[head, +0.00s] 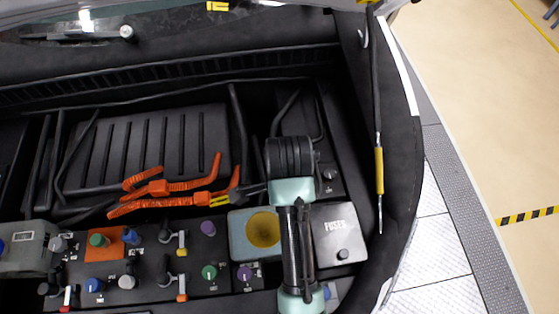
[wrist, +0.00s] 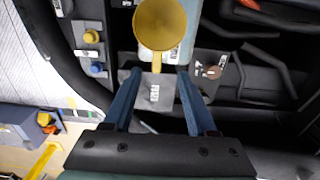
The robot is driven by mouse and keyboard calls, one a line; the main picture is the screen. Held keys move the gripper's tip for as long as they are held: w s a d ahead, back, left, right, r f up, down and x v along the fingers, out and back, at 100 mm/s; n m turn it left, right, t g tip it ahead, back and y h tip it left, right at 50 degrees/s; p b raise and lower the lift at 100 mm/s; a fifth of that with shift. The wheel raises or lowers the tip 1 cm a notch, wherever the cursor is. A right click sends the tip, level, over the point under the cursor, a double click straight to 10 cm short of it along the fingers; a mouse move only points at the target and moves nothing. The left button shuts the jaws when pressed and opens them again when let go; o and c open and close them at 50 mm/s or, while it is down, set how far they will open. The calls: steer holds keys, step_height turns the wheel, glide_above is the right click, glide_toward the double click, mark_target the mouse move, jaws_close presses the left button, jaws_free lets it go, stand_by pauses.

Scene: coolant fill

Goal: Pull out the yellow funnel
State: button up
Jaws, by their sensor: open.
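The yellow funnel (head: 263,230) sits in the top of a pale grey-blue tank in the engine bay, partly covered by my arm at its right in the head view. In the wrist view its round bowl (wrist: 160,24) is at the top centre, with a short yellow tab pointing down toward my gripper. My gripper (wrist: 158,76) is open and empty, with its two blue fingers apart. The tab's end lies between the fingertips in the picture; I cannot tell the height gap. In the head view my fingers cannot be made out clearly.
A grey fuse cover (head: 338,235) is right of the funnel. Orange cables (head: 170,187) run at the upper left. Several coloured caps and knobs (head: 208,272) crowd the lower left. A prop rod with a yellow sleeve (head: 379,170) stands at the right.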

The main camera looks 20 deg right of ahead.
mark_target(262, 229)
steer(key=f, duration=1.1)
steer(key=shift+s, duration=0.35)
steer(key=shift+w+f, duration=0.1)
steer(key=shift+f, duration=0.55)
jaws_close()
steer(key=c, duration=0.6)
jaws_free()
steer(key=shift+c, duration=0.2)
jaws_close()
steer(key=shift+r+p, duration=0.4)
steer(key=shift+p, duration=0.15)
steer(key=shift+r+p, duration=2.3)
steer(key=shift+p, duration=0.15)
